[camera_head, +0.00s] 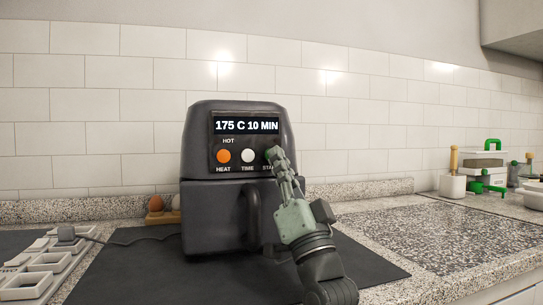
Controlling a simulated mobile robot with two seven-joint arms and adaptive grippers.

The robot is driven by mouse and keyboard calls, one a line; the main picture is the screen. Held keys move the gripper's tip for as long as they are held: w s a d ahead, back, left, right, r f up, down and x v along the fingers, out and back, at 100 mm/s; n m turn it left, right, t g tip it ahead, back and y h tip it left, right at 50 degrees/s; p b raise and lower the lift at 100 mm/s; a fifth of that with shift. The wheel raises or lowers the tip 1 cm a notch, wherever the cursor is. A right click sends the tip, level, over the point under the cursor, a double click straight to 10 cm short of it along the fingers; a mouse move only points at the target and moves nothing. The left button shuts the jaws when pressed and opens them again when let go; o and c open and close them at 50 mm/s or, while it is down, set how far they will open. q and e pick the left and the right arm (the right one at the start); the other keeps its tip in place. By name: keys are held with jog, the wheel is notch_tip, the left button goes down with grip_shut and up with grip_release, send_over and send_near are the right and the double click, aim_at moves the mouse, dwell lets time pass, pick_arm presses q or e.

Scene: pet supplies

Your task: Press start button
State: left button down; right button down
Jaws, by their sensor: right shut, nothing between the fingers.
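A dark grey air fryer (202,150) stands on a black mat (130,275). Its display (246,125) reads "175 C 10 MIN", with "HOT" below it. An orange HEAT knob (223,156) and a white TIME knob (247,155) show on the panel. The START label (267,168) is partly covered by my right gripper (276,154). The gripper is shut and empty, with its tips at the START position. The button is mostly hidden behind the tips, and I cannot tell whether they touch it. My left gripper is not in view.
The air fryer's drawer handle (254,218) sticks out below the panel. A cable (130,241) runs along the counter to the left. White trays (40,262) are at the left, and eggs in a holder (156,204) stand behind. The speckled counter (440,232) at right is clear.

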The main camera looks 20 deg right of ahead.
jog(key=shift+w, duration=0.15)
dwell(0.5)
jog(key=shift+w, duration=0.3)
jog(key=shift+w, duration=0.45)
dwell(0.9)
dwell(0.5)
jog(key=shift+f, duration=0.1)
jog(key=shift+s+f+p, duration=0.1)
jog(key=shift+f+p, duration=0.05)
jog(key=shift+p, duration=0.15)
jog(key=shift+s+f, duration=0.1)
jog(key=shift+s, duration=0.4)
